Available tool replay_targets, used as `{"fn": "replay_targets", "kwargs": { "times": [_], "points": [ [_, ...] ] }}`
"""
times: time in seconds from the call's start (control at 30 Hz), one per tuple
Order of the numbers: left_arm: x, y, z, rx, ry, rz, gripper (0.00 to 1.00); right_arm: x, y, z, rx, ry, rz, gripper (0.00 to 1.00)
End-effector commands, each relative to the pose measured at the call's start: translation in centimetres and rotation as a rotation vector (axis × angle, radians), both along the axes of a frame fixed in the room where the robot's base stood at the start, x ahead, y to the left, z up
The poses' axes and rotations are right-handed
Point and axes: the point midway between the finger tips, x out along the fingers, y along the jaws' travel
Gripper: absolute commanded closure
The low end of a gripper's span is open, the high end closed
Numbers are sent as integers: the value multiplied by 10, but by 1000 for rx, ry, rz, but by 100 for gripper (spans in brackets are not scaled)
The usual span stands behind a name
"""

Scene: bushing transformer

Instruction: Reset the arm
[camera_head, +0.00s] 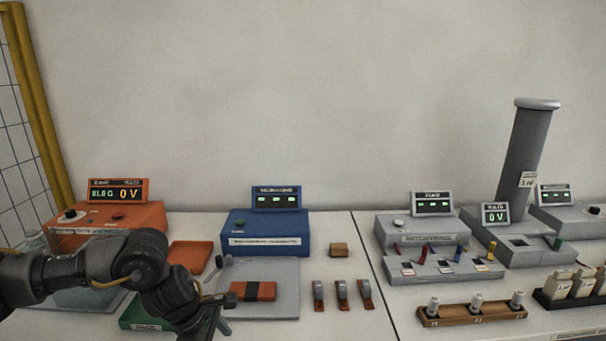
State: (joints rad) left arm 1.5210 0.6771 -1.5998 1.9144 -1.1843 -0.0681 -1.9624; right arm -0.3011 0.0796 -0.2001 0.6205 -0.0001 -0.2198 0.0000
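My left arm comes in from the left and crosses the near left part of the bench. My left gripper (212,318) points down near the front left corner of a grey plate (278,302). Its fingertips are small, dark and partly hidden, so I cannot tell whether they are open or shut. I see nothing clearly held in it. My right arm and gripper are not in view.
An orange unit (110,218) reading 0 V and a blue unit (264,235) stand behind. An orange block (253,291) lies on the plate. A green box (140,318) is partly behind my arm. Grey units (415,229) and a wooden rack (472,313) stand right.

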Motion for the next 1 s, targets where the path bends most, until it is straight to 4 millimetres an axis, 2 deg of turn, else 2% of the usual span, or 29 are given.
{"fn": "replay_targets", "kwargs": {
  "times": [0.03, 0.1, 0.2, 0.3, 0.43, 0.53, 0.63, 0.77, 0.87, 0.9, 1.0],
  "points": [
    [-11, -29, -14, -71, 17, 36, 32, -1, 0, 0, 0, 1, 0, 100],
    [-23, -70, -25, -193, 40, 126, 32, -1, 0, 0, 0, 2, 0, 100],
    [-40, -123, -29, -377, 99, 286, 32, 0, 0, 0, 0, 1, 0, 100],
    [-57, -168, -25, -577, 201, 495, 32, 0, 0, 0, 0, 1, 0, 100],
    [-71, -204, -11, -834, 396, 845, 32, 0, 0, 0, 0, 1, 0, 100],
    [-73, -208, -2, -1010, 574, 1160, 32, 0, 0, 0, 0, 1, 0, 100],
    [-71, -194, -3, -1159, 769, 1513, 32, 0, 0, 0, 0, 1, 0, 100],
    [-74, -151, -24, -1307, 1019, 2024, 32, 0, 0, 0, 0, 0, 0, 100],
    [-89, -103, -54, -1387, 1183, 2455, 32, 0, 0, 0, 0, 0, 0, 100],
    [-99, -84, -68, 1334, -1167, -2487, 32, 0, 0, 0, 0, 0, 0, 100],
    [-131, -39, -99, 1084, -976, -2259, 32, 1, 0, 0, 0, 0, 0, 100]
  ]
}}
